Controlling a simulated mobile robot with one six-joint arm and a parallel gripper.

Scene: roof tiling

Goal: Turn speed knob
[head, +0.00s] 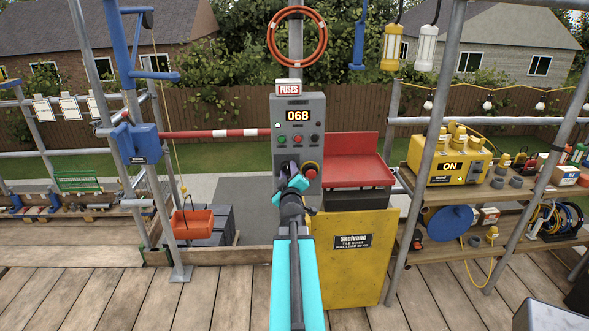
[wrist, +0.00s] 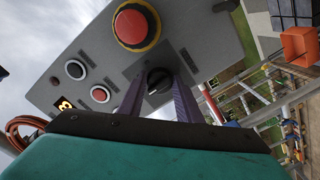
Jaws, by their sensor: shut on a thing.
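The grey control box (head: 300,115) stands upright on a post, with a display reading 068. Its black speed knob (wrist: 158,82) shows in the wrist view between my two fingers, below a red mushroom button on a yellow ring (wrist: 136,25). My gripper (head: 292,170) reaches up to the lower part of the box face. In the wrist view its purple-grey fingers (wrist: 158,98) sit on both sides of the knob, shut on it. In the head view my gripper and wrist hide the knob.
Push buttons (head: 298,138) sit above the knob on the box. A red tray (head: 355,155) stands close to the right, above a yellow hoist panel (head: 352,258). A red-and-white bar (head: 215,133) runs left of the box. An orange bucket (head: 193,223) hangs lower left.

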